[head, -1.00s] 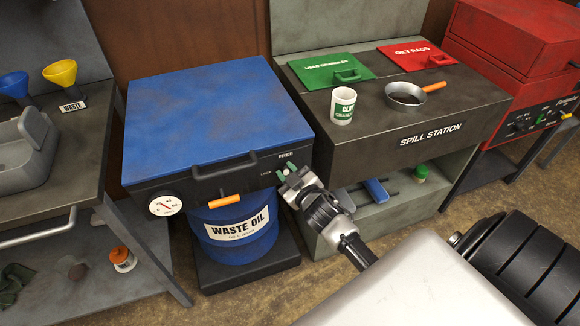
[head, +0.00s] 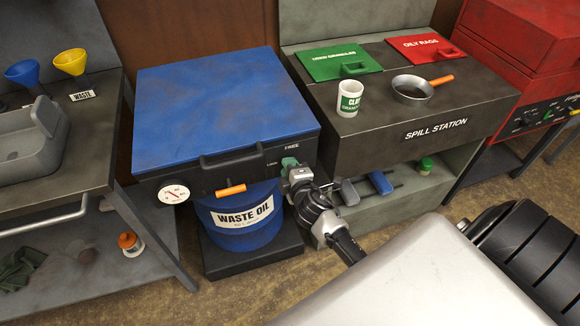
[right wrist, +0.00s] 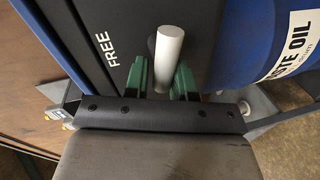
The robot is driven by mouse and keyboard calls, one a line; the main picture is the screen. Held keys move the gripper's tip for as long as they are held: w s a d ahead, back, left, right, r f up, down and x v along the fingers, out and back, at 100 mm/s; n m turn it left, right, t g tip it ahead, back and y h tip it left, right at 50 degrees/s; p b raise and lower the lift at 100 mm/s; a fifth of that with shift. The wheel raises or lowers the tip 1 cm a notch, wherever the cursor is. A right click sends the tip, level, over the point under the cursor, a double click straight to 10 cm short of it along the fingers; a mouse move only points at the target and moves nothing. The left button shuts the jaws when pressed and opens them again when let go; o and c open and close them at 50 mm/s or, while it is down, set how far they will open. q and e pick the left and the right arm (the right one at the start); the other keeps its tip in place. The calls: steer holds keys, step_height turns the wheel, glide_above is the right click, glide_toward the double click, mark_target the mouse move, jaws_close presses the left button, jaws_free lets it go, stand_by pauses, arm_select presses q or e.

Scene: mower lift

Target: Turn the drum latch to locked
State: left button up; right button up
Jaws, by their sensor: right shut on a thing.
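The drum latch's pale grey lever (right wrist: 168,55) shows in the right wrist view between the green fingers of my right gripper (right wrist: 162,82). The right gripper is shut on this lever. The word FREE stands on the dark panel to its left. In the head view my right gripper (head: 290,163) is at the right end of the black front panel (head: 250,171), by the LOCK and FREE marks, and hides the latch there. The blue WASTE OIL drum (head: 243,234) stands under the blue-topped unit (head: 225,105). My left gripper is not in view.
The spill station (head: 437,150) at the right carries a white cup (head: 350,98) and a pan (head: 412,88). A grey bench (head: 95,165) stands at the left.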

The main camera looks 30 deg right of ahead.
steer(key=shift+f+n+h, duration=0.25)
steer(key=shift+n+h, duration=0.05)
steer(key=shift+n, duration=0.5)
steer(key=o, duration=0.9)
steer(key=v, duration=1)
steer(key=shift+s+a+r, duration=0.2)
steer(key=shift+s, duration=0.15)
